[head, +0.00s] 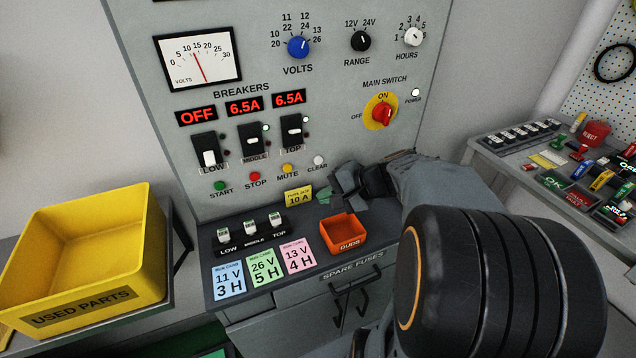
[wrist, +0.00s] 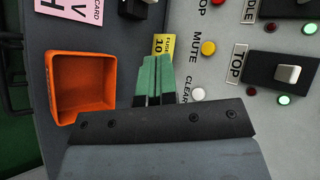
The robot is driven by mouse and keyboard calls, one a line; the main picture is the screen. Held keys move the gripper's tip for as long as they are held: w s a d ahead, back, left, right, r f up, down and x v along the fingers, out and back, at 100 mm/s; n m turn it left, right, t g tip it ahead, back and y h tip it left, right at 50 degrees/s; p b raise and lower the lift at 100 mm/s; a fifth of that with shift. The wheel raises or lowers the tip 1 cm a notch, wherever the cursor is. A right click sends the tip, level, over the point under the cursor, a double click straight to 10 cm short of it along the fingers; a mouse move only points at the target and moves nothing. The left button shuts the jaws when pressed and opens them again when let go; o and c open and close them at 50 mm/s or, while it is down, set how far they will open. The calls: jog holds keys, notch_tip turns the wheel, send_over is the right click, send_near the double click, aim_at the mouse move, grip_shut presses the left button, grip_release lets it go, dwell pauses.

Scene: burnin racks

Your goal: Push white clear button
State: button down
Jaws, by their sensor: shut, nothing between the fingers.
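The white clear button (head: 319,161) sits at the right end of the row of small round buttons on the grey panel, with the CLEAR label beneath it. It also shows in the wrist view (wrist: 198,94), to the right of my fingers and just beyond the black finger mount. My gripper (head: 326,196) is shut and empty, below and slightly right of the button in the head view. In the wrist view its green fingers (wrist: 154,62) lie together, over the yellow fuse card (wrist: 164,44), apart from the button.
The yellow mute button (head: 287,168), red stop button (head: 254,176) and green start button (head: 220,186) are in the same row. The orange duds bin (head: 343,247) stands on the ledge below. Breaker switches (head: 291,131) are above. A yellow used parts bin (head: 92,306) is at left.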

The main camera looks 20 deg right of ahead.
aim_at(318, 160)
jog(key=d+m+t, duration=0.1)
jog(key=w+d+f+m+t+b, duration=0.1)
jog(key=d, duration=0.1)
jog(key=w+d+f, duration=0.1)
jog(key=shift+w+d+m+t+b, duration=0.2)
jog(key=shift+d+m+t+b, duration=0.1)
jog(key=shift+m+t, duration=0.1)
jog(key=shift+w+f+p, duration=0.1)
jog(key=shift+w+p, duration=0.2)
jog(key=shift+w, duration=4.1)
jog(key=shift+w, duration=0.2)
jog(key=shift+w, duration=0.25)
